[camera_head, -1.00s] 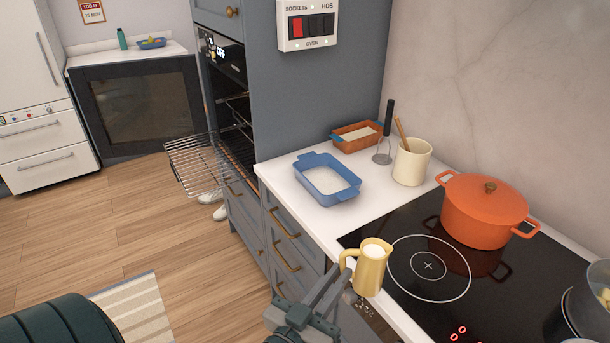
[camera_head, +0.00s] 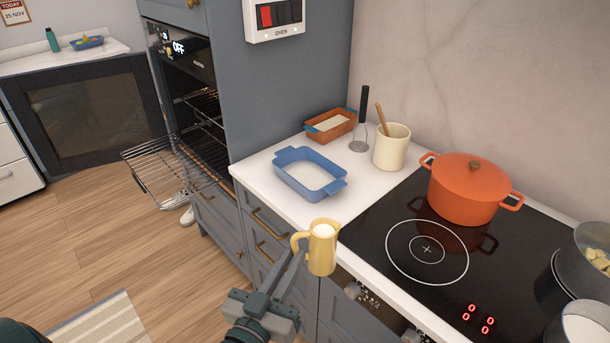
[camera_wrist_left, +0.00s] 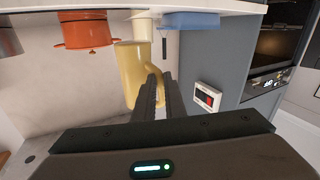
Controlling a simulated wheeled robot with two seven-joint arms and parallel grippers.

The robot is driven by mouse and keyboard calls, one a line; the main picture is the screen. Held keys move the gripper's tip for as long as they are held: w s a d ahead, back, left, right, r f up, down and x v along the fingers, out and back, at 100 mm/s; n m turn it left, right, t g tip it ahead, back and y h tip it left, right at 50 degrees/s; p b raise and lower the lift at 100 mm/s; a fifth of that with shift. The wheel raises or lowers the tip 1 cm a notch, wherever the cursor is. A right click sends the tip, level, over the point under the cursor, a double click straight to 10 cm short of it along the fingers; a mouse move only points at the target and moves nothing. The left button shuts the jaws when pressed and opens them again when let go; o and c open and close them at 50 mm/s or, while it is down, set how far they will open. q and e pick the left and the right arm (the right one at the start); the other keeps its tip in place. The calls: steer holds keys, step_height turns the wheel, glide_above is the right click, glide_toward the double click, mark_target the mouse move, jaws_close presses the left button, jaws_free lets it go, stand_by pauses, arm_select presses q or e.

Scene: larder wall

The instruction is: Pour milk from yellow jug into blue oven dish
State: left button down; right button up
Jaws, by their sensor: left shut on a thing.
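The yellow jug (camera_head: 322,252) is upright, with white milk showing at its top. My left gripper (camera_head: 296,258) is shut on the jug's handle and holds it in front of the counter's front edge. In the left wrist view the jug (camera_wrist_left: 132,72) is beyond the fingers (camera_wrist_left: 158,90), which meet its handle. The blue oven dish (camera_head: 310,190) sits on the white counter, behind the jug and slightly left of it. Its inside looks whitish. Its blue side shows at the top of the left wrist view (camera_wrist_left: 190,20). My right gripper is not in view.
An orange pot (camera_head: 468,190) stands on the black hob (camera_head: 400,282). A cream utensil crock (camera_head: 391,150), a whisk-like tool (camera_head: 361,125) and a terracotta dish (camera_head: 331,124) stand behind the blue dish. An oven rack (camera_head: 170,175) sticks out at left.

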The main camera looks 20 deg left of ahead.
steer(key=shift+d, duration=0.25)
arm_select(q)
steer(key=shift+w+r, duration=0.1)
